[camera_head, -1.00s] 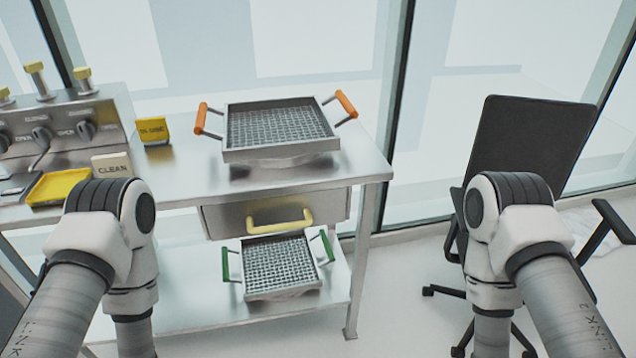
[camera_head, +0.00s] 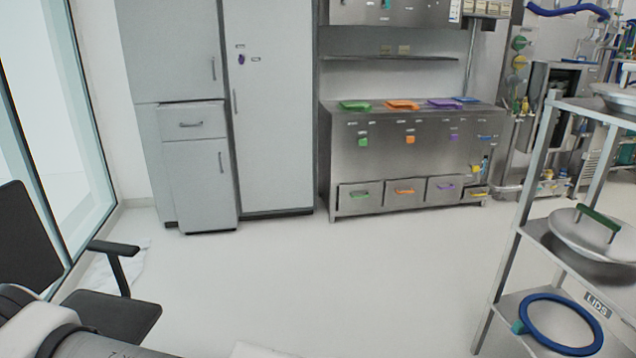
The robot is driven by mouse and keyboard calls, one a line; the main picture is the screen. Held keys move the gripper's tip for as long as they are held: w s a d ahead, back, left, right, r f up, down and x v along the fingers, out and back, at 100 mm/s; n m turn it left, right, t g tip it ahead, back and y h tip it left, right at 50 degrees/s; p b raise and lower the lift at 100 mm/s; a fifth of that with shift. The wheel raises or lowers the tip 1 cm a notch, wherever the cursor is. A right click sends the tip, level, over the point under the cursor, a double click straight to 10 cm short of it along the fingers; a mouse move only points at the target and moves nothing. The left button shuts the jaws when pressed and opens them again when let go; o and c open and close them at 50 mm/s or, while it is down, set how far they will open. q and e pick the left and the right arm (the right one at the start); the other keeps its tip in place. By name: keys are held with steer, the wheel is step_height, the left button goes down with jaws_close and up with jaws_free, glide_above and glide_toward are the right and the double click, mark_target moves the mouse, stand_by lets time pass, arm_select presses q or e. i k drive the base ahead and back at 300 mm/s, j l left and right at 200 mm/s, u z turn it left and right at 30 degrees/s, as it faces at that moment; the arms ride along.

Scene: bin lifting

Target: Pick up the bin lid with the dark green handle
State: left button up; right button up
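A round metal lid (camera_head: 575,236) with a dark green bar handle (camera_head: 598,219) lies on the middle shelf of a metal rack at the right edge. The handle stands up above the lid on thin posts, and the lid's right side is cut off by the picture edge. Neither gripper is in view. Only white and grey parts of my own arm show at the bottom left, well away from the lid.
The metal rack (camera_head: 511,262) has a "LIDS" label (camera_head: 597,305). A blue-rimmed round item (camera_head: 524,318) lies on its lower shelf. A black chair (camera_head: 112,312) stands left. A steel cabinet (camera_head: 410,155) and grey cupboards (camera_head: 275,110) line the back. The middle floor (camera_head: 330,270) is clear.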

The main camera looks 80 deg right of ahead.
mark_target(594, 235)
steer(key=z, duration=4.25)
steer(key=i+j, duration=0.1)
